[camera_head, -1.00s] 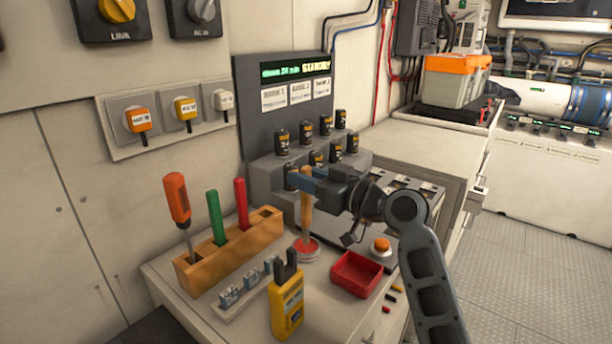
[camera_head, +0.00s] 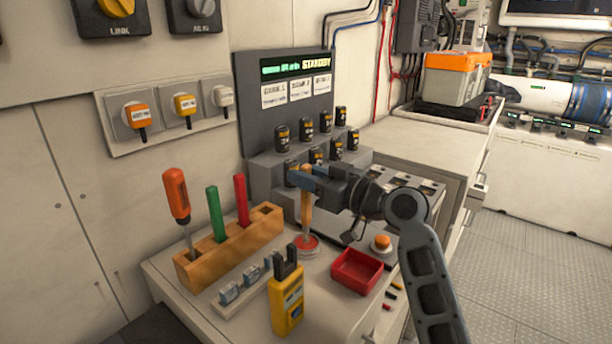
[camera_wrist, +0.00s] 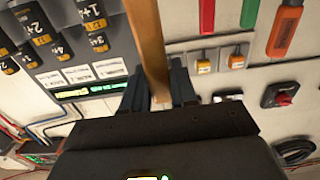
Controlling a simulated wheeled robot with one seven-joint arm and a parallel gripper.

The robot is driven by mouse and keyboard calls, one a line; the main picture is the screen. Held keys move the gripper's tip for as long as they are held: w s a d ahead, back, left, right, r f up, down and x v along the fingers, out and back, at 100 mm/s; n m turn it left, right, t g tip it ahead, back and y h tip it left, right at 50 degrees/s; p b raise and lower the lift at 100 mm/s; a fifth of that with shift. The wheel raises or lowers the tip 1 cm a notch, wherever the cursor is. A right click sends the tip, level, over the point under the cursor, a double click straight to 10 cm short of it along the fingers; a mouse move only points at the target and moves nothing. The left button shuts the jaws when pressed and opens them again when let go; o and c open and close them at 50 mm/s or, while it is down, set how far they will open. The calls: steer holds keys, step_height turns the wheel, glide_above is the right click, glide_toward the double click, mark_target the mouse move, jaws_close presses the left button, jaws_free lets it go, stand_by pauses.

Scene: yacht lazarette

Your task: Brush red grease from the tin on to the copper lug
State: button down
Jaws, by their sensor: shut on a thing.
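My gripper (camera_head: 306,176) is shut on the wooden handle of a brush (camera_head: 306,209), held about upright. The brush handle also shows between my fingers in the wrist view (camera_wrist: 148,42). The brush's lower end is at the small round tin (camera_head: 306,252) of red grease on the bench top. I cannot tell whether the bristles touch the grease or are just above it. I cannot pick out the copper lug in either view.
A wooden rack (camera_head: 240,250) with a screwdriver and two other tools stands left of the tin. A yellow meter (camera_head: 287,306) stands in front. A red tray (camera_head: 357,272) and an orange button (camera_head: 381,243) are to the right. A grey panel with several black cylinders (camera_head: 326,122) rises behind.

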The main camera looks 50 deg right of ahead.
steer(key=shift+f+b, duration=0.55)
steer(key=shift+b, duration=0.05)
stand_by(1.7)
steer(key=shift+r+p, duration=2.3)
steer(key=shift+r, duration=1.4)
